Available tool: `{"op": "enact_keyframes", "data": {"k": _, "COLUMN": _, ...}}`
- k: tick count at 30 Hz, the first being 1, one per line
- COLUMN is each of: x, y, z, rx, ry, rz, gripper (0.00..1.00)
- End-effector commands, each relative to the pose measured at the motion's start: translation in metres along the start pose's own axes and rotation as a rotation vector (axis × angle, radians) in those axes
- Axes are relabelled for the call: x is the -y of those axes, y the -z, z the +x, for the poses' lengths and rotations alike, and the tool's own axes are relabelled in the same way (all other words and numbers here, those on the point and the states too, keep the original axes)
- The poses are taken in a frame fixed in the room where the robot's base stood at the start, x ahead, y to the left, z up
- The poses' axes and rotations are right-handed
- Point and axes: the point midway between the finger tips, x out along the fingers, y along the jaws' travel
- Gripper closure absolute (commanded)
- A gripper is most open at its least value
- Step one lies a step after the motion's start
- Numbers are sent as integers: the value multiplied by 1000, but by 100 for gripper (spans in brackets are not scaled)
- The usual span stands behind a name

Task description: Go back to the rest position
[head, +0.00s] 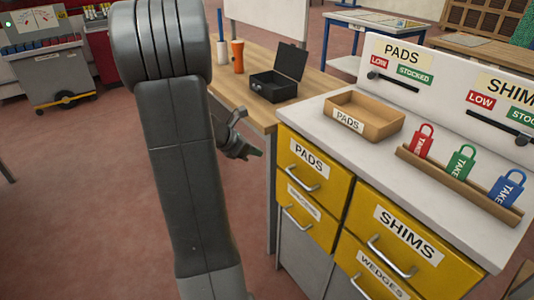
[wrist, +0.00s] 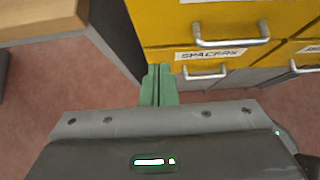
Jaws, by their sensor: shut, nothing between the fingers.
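My gripper (head: 246,152) shows past my arm in the head view, in front of the wooden table and left of the yellow drawers. In the wrist view its green fingers (wrist: 158,85) are together with nothing between them. They point toward the drawer cabinet, near the gap beside its left side. The drawer labelled PADS (head: 306,165) and the SHIMS drawer (head: 400,235) are closed. The SPACERS drawer (wrist: 260,54) also looks closed in the wrist view. My gripper appears apart from the handles. My arm hides part of the table.
A PADS tray (head: 377,129) and a rack (head: 455,182) with red, green and blue tags stand on the white cabinet top. An open black box (head: 275,90) and an orange cup (head: 238,57) stand on the wooden table. The floor at left (head: 80,190) is clear.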

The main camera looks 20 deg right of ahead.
Motion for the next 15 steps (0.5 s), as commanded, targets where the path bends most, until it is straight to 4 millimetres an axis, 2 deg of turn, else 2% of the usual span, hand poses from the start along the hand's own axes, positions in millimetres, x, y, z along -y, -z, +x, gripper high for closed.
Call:
{"op": "enact_keyframes", "data": {"k": 1, "x": -1, "y": 0, "z": -12, "rx": 0, "ry": -6, "rz": -1, "gripper": 100}}
{"op": "enact_keyframes", "data": {"k": 6, "x": 0, "y": 0, "z": -31, "rx": -1, "ry": -2, "rz": -1, "gripper": 100}}
{"op": "enact_keyframes", "data": {"k": 15, "x": 0, "y": 1, "z": -36, "rx": -2, "ry": 0, "rz": -2, "gripper": 100}}
